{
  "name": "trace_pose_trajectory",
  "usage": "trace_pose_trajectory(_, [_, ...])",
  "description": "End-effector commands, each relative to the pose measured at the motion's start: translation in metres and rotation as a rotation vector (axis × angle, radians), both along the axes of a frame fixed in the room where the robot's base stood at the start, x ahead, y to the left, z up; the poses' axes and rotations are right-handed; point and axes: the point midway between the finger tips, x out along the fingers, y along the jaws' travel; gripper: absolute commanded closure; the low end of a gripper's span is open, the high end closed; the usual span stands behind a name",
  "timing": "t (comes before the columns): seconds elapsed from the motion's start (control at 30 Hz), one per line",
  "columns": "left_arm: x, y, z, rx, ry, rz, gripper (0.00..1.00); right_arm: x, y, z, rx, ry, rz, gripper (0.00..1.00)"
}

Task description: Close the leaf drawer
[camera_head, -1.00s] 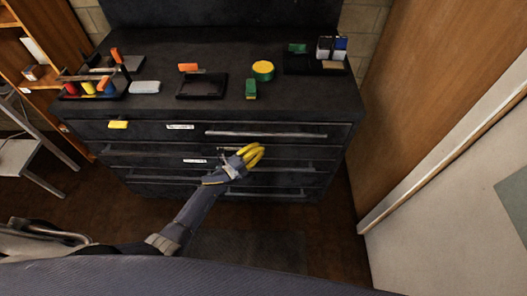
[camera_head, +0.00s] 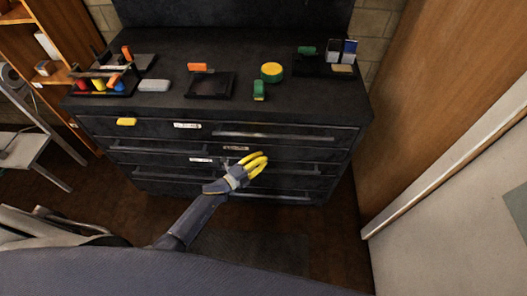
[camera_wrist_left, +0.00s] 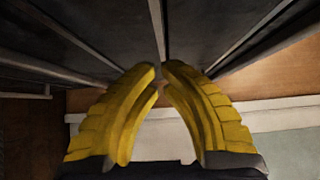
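The dark drawer cabinet (camera_head: 215,107) stands ahead in the head view, with several drawers, long bar handles and small labels. The labels are too small to read, so I cannot tell which is the leaf drawer. My left gripper (camera_head: 262,162), with yellow fingers, is in front of the second-row right drawer (camera_head: 318,154) and hides part of its front. I cannot tell whether it touches. In the left wrist view the left gripper's fingertips (camera_wrist_left: 160,68) nearly meet, with nothing visible between them. No drawer clearly stands out. My right gripper is not in view.
On the cabinet top are a black tray (camera_head: 208,88), a yellow-green roll (camera_head: 271,72), a green block (camera_head: 259,91) and a tool holder (camera_head: 105,84). A wooden panel (camera_head: 430,80) and pale door (camera_head: 460,190) bound the right. A stool (camera_head: 25,148) stands left.

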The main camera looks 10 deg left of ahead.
Motion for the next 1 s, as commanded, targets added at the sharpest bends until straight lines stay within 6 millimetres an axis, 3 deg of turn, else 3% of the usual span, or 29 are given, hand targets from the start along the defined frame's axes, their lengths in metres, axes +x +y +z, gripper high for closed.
trace_pose_trajectory(0.2, [-0.035,0.024,-0.001,0.002,0.002,-0.002,1.00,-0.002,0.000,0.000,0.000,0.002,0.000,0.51])
trace_pose_trajectory(0.4, [-0.057,0.038,-0.002,0.000,0.004,-0.002,1.00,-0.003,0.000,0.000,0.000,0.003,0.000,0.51])
trace_pose_trajectory(0.83, [-0.068,0.050,-0.005,-0.033,0.045,0.016,1.00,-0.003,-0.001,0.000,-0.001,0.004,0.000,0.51])
trace_pose_trajectory(0.9, [-0.064,0.062,-0.018,-0.080,0.122,0.071,1.00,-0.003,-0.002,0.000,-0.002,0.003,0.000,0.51])
trace_pose_trajectory(1.0, [-0.065,0.091,-0.064,-0.182,0.301,0.209,1.00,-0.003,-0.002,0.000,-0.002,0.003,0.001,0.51])
